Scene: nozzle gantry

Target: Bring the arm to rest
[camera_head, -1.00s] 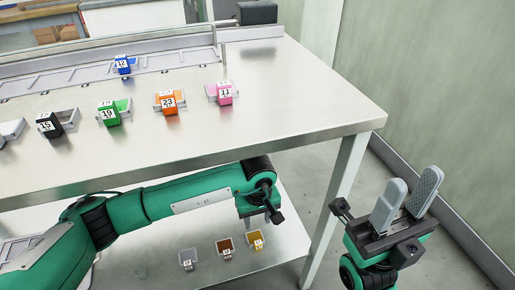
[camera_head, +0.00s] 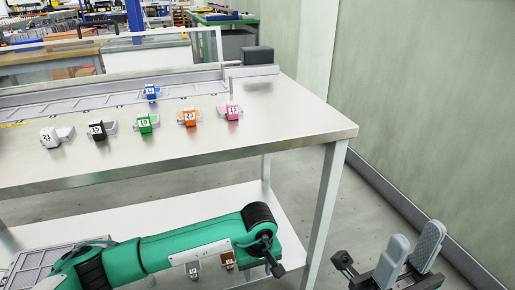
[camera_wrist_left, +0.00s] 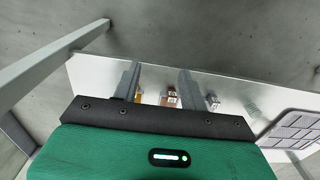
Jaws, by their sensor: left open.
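My left arm (camera_head: 185,245) lies low across the head view, in front of the lower shelf. Its gripper is mostly hidden there behind the wrist. In the left wrist view my left gripper (camera_wrist_left: 159,75) is open, with its two fingers apart and nothing held. Several small boxes on the shelf, one of them brown (camera_wrist_left: 172,94) and one grey (camera_wrist_left: 212,101), show beyond and beside the fingers, apart from them. My right gripper (camera_head: 410,252) stands at the lower right of the head view, fingers up, apart and empty.
The steel table (camera_head: 290,115) carries numbered boxes: white (camera_head: 50,137), black (camera_head: 97,130), green (camera_head: 144,123), orange (camera_head: 189,117), pink (camera_head: 232,111) and blue (camera_head: 151,91). A lower shelf (camera_head: 150,208) holds a grey compartment tray (camera_wrist_left: 292,129). Floor right of the table is clear, up to the wall (camera_head: 430,120).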

